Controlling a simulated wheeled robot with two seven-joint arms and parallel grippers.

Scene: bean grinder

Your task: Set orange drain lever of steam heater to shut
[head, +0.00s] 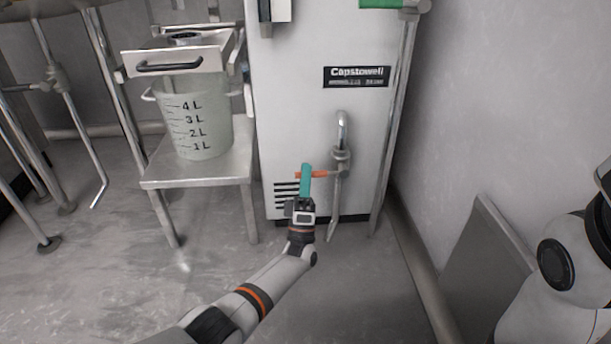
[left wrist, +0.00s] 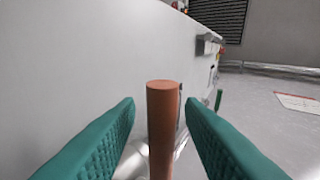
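The orange drain lever (head: 319,174) sticks out sideways to the left from a metal drain pipe (head: 341,130) low on the front of the white steam heater (head: 290,110). My left gripper (head: 306,168) is at the lever's free left end, its teal fingers covering part of it. In the left wrist view the lever (left wrist: 161,130) stands between the two fingers of the gripper (left wrist: 160,125), with a gap on each side, so the gripper is open around it. The lever's far end is low in that view. My right gripper is out of view; part of my right arm shows at the right edge.
A metal stand (head: 203,170) with a translucent measuring bucket (head: 206,140) is left of the heater. A metal pole (head: 390,125) stands by the heater's right edge. A grey panel (head: 484,265) leans against the right wall. The floor in front is clear.

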